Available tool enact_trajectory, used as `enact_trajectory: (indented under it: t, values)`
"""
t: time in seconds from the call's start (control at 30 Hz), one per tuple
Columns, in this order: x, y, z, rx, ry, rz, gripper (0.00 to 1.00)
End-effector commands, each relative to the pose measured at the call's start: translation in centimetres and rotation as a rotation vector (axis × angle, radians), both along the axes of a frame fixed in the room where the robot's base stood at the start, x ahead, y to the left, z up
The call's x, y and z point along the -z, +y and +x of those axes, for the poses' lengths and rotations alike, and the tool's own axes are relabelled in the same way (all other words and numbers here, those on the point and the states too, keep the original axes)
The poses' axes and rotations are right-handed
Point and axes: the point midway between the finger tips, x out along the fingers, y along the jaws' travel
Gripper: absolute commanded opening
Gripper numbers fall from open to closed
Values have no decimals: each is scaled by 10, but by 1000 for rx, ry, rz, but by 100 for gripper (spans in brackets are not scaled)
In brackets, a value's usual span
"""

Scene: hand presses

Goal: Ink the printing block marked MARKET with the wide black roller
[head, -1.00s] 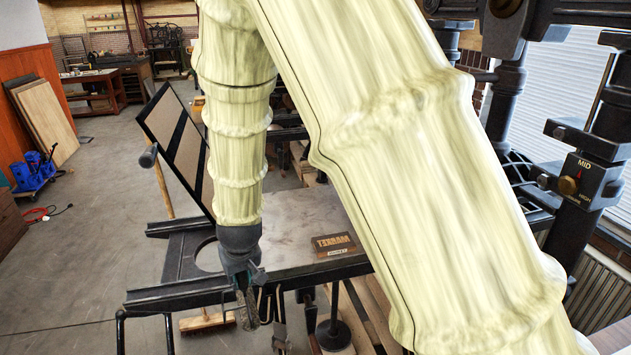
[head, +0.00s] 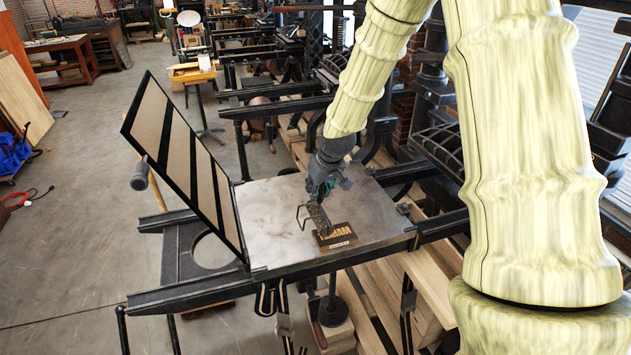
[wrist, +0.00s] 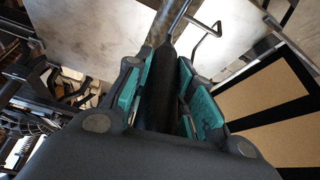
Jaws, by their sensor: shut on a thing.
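The printing block (head: 342,238) is a brown wooden block with raised lettering. It lies on the grey press bed (head: 275,220), near its front edge; the roller hides part of its lettering. My gripper (head: 320,188) is above and behind the block. In the wrist view my gripper (wrist: 165,100) has its teal-padded fingers shut on a black handle (wrist: 158,95). The handle belongs to the roller (head: 318,216), whose dark cylinder and bent wire frame show in the head view. The cylinder is over the block's left part; I cannot tell whether it touches.
A hinged frame with dark bars (head: 185,150) stands tilted up at the bed's left. The press's dark columns (head: 435,75) rise at the right. Rails (head: 200,292) run along the bed's front. The bed's left part is clear.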

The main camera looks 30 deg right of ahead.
Motion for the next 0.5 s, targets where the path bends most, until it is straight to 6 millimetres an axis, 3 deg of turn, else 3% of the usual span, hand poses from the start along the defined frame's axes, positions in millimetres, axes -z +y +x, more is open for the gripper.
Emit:
enact_trajectory:
  t: [0.27,0.5]
  values:
    - [8,-1,1,-1,-1,0,3]
    - [27,-1,0,0,-2,1,3]
